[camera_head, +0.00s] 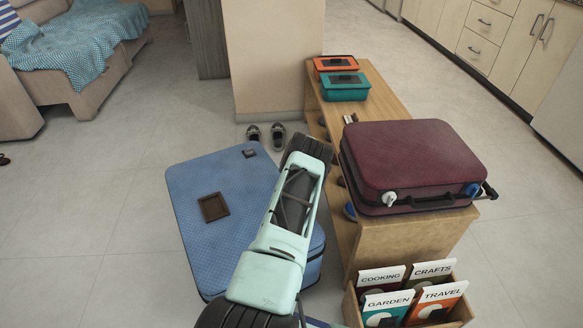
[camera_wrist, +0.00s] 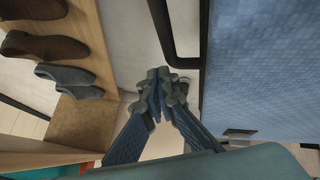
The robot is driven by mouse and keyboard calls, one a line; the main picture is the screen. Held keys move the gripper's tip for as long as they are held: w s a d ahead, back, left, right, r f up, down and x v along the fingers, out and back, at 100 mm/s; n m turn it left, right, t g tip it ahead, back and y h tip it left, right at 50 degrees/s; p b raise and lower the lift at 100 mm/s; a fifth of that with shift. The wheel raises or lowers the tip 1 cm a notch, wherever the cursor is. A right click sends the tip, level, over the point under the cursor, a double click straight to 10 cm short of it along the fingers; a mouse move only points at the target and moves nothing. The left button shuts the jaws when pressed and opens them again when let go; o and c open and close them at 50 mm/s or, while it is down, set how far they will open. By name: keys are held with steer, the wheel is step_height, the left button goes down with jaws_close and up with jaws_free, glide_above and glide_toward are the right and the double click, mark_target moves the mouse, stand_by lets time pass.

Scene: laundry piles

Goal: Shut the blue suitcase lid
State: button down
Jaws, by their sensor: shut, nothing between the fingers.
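The blue suitcase (camera_head: 225,165) stands on the floor left of the wooden bench in the head view. Its broad blue face carries a dark square patch and a small dark fitting near the top. A dark seam shows at its lower right edge. My arm covers its right part, so I cannot tell how far the lid is open. In the wrist view the textured blue suitcase surface (camera_wrist: 265,75) fills the right side, with a black handle bar at its left edge. My gripper (camera_wrist: 160,82) is shut and empty, left of that surface. The head view hides its fingers behind my arm.
The wooden bench (camera_head: 415,236) stands close on the right, bearing a maroon suitcase (camera_head: 410,160), a teal box (camera_head: 345,88) and an orange box (camera_head: 336,65). Shoes (camera_wrist: 62,75) sit on its shelf. A file box (camera_head: 458,313) stands in front. Floor at left is clear.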

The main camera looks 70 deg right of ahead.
steer(key=shift+f, duration=0.65)
steer(key=shift+a, duration=0.1)
steer(key=v, duration=1.2)
steer(key=shift+s+r, duration=0.1)
steer(key=shift+s, duration=0.05)
